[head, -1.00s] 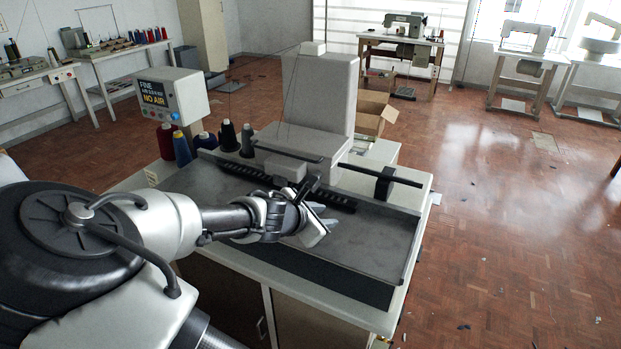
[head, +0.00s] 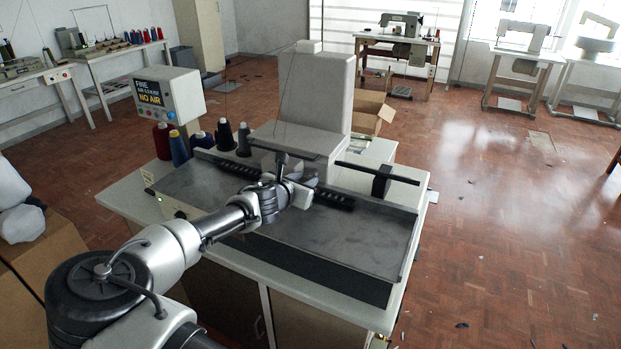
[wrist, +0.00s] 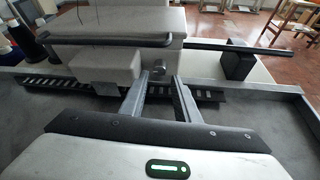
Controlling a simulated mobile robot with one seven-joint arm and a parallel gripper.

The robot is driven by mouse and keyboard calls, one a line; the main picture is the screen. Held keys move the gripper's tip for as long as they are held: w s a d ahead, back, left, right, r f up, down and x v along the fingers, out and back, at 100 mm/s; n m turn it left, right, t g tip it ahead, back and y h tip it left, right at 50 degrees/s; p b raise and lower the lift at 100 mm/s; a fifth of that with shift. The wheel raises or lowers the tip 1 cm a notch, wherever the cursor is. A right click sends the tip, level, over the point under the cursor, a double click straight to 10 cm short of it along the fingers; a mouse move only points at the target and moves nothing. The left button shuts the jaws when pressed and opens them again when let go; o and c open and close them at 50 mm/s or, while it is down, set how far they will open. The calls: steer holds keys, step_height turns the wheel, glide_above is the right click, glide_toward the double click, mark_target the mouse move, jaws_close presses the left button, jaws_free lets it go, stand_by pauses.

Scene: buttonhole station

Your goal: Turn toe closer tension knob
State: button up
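A small round grey metal knob (wrist: 159,67) sits on the front of the buttonhole machine's head (wrist: 116,47), below a dark bar; I take it for the tension knob. In the wrist view it shows just past the fingertips of my gripper (wrist: 158,80), roughly centred between them. The two fingers are apart with nothing between them, and no contact with the knob shows. In the head view my gripper (head: 299,190) is in front of the machine head (head: 300,105), over the back of the metal bed. There my arm and hand hide the knob.
A black slotted rail (wrist: 65,84) runs along the back of the bed beneath my fingers. A dark bar with a black block (head: 381,182) is to the right. Thread cones (head: 225,134) and a control box (head: 168,95) stand left. The front of the bed (head: 350,235) is clear.

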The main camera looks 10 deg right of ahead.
mark_target(313, 176)
steer(key=x, duration=0.5)
steer(key=shift+w+d, duration=0.1)
steer(key=shift+w, duration=0.05)
jaws_close()
steer(key=f+m+b, duration=0.1)
steer(key=b, duration=0.2)
steer(key=shift+d, duration=0.1)
steer(key=m+t+y+b, duration=0.1)
steer(key=b, duration=0.2)
steer(key=shift+r+m+t+b, duration=0.25)
steer(key=shift+m+b, duration=0.25)
steer(key=shift+b, duration=0.3)
steer(key=shift+r, duration=0.15)
